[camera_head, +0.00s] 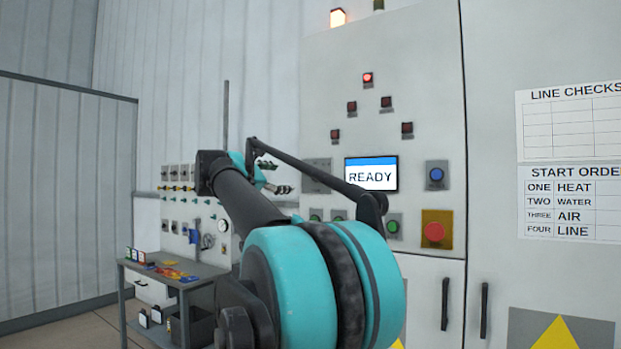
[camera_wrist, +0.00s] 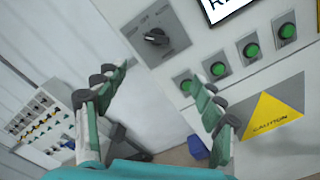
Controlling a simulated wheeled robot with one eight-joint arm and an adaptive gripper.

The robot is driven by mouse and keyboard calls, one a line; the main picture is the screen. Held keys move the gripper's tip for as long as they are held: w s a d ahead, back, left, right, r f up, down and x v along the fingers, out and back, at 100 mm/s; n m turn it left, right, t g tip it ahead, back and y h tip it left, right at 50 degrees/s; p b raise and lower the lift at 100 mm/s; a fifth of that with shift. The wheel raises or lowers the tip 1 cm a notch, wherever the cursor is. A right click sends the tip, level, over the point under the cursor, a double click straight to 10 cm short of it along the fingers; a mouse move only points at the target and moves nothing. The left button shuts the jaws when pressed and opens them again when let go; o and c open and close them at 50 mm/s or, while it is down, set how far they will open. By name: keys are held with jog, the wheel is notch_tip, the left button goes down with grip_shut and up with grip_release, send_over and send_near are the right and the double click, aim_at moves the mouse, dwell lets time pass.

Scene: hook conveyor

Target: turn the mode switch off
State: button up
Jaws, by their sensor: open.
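The mode switch (camera_wrist: 156,37) appears to be the dark rotary knob on a grey plate at the top of the wrist view. Its handle points roughly sideways in that view, and its marks are too small to read. In the head view its grey plate (camera_head: 320,163) is left of the READY screen, with my arm link across it and the knob hidden. My gripper (camera_wrist: 162,84) is open and empty, with its two fingers spread below the knob in the wrist view and not touching it. In the head view my gripper (camera_head: 274,178) shows left of the plate.
Several green buttons (camera_wrist: 217,69) sit beside the switch, under the READY screen (camera_head: 371,174). A red button (camera_head: 435,231) on yellow and a blue button (camera_head: 437,174) are to the right. A workbench (camera_head: 186,285) with small items stands at the left.

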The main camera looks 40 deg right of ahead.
jog(key=r, duration=0.1)
send_near(312, 175)
jog(key=x, duration=0.9)
jog(key=shift+d, duration=0.15)
jog(key=c, duration=1.2)
jog(key=shift+o, duration=0.2)
